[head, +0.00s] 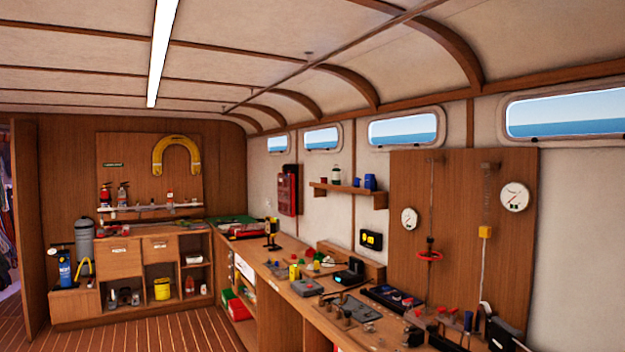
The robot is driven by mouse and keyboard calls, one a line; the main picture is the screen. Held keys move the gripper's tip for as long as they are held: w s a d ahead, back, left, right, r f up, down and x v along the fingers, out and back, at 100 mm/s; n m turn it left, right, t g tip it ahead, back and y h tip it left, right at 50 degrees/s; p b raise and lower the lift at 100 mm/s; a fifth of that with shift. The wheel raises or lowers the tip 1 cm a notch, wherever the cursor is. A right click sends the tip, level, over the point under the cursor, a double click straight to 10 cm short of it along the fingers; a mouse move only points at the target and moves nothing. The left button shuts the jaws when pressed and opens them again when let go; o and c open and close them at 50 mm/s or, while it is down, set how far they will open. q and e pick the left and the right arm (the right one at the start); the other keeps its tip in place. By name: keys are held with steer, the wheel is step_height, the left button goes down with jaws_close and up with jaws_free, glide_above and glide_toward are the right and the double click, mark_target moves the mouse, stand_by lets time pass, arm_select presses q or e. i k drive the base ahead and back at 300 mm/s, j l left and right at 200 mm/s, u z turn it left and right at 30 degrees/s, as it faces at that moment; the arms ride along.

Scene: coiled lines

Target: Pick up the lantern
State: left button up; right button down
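I cannot pick out the lantern with certainty at this size. A small dark upright object with yellow on it (271,236) stands on the long workbench (262,262) near its far end; it may be a lantern or a tool. A yellow round container-like object (161,289) sits in a lower cubby of the back cabinet (120,262). Neither of my grippers is in view.
The bench along the right wall is crowded with small tools, a grey box (306,287) and a dark tray (349,306). A shelf (348,194) and a gauge board (458,230) are above it. The plank floor (150,333) at lower left is clear.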

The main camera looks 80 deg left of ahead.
mark_target(336, 181)
steer(key=u, duration=2.6)
steer(key=i+j+u, duration=0.55)
steer(key=i, duration=0.65)
steer(key=i+u, duration=0.3)
steer(key=i, duration=0.65)
steer(key=i+z, duration=0.4)
steer(key=i+j+z, duration=0.2)
steer(key=z, duration=0.15)
steer(key=i+j+z, duration=0.25)
steer(key=z, duration=0.15)
steer(key=i+j+z, duration=0.4)
steer(key=k+l, duration=0.05)
steer(key=k, duration=0.05)
